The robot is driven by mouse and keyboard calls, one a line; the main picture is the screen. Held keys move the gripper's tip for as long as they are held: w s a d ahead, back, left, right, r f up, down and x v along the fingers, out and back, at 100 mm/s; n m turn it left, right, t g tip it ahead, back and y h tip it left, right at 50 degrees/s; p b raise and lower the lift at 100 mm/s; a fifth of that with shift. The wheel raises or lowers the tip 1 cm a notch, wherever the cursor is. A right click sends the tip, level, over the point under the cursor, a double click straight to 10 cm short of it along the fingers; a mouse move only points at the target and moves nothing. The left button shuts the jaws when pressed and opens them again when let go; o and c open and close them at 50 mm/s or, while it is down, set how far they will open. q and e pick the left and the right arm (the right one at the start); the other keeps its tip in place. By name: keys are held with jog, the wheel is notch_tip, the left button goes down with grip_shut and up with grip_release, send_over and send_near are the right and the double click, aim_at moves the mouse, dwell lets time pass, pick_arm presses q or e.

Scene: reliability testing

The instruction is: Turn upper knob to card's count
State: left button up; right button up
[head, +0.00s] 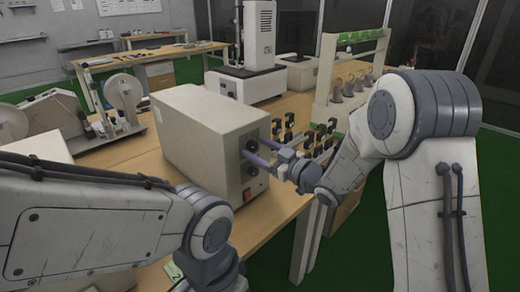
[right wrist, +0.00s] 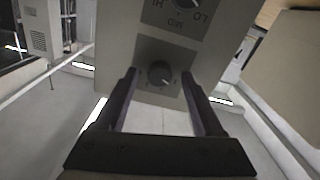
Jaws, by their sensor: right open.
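The beige control box (head: 200,135) stands on the wooden bench. Its front panel carries an upper knob (head: 251,145), a lower knob (head: 251,169) and a red switch (head: 247,194). My right gripper (head: 254,149) is open, with its fingers at the upper knob. In the right wrist view, which is upside down, the upper knob (right wrist: 160,73) sits between the two fingertips, with a gap on each side. A green-edged card (head: 173,271) showing a 2 lies near the front edge. My left gripper is out of view.
Several black clips (head: 310,138) stand right of the box. A white rack (head: 350,55) and a white instrument (head: 245,80) stand behind. A reel machine (head: 125,105) is at the left. My left forearm crosses in front of the box.

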grip_shut()
jog(key=m+p, duration=0.2)
jog(key=m, duration=0.2)
jog(key=shift+r, duration=0.1)
jog(key=m+p, duration=0.3)
jog(key=m, duration=0.1)
jog(key=shift+d+m, duration=0.1)
jog(key=shift+m, duration=0.2)
dwell(0.5)
grip_release()
